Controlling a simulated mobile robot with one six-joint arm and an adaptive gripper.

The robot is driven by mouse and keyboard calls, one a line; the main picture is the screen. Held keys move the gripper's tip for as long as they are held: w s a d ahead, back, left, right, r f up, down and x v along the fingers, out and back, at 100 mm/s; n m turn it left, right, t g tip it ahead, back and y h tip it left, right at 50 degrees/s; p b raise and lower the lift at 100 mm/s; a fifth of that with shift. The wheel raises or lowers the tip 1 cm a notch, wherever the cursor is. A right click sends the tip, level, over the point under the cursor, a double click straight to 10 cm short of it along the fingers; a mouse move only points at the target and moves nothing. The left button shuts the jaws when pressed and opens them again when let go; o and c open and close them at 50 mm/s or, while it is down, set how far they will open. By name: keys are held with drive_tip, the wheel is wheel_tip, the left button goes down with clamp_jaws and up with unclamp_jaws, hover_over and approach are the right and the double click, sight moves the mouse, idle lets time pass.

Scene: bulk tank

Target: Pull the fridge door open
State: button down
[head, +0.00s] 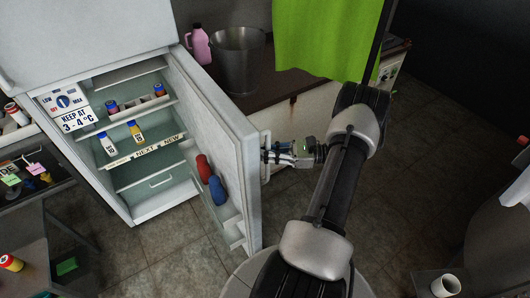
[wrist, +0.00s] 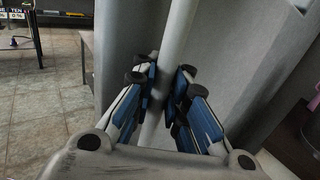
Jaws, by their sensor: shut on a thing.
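The fridge door (head: 222,125) stands wide open in the head view, swung out to the right of the fridge body, with its inner shelf facing left. A red bottle (head: 204,168) and a blue bottle (head: 217,190) sit in the door shelf. My gripper (head: 268,154) is at the door's outer side, shut on the pale vertical handle bar (head: 265,170). In the wrist view the handle (wrist: 178,40) runs between the blue-padded fingers of my gripper (wrist: 166,85). The fridge interior (head: 150,172) is visible, with small bottles and vials on its shelves.
A counter (head: 275,90) with a metal bucket (head: 238,60) and a pink bottle (head: 198,44) stands behind the door. A green cloth (head: 325,35) hangs above it. A grey table is at lower left. Tiled floor (head: 410,180) is clear on the right; a white mug (head: 446,286) is at lower right.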

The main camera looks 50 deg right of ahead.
drive_tip(key=shift+s+a+f, duration=0.15)
drive_tip(key=shift+s+a, duration=0.05)
drive_tip(key=c, duration=2.1)
unclamp_jaws()
drive_tip(key=shift+o, duration=1.3)
drive_tip(key=shift+s, duration=0.15)
drive_tip(key=shift+o, duration=1.3)
drive_tip(key=shift+d, duration=0.1)
drive_tip(key=shift+r, duration=0.2)
drive_tip(key=v, duration=1.1)
drive_tip(key=shift+s+d, duration=0.3)
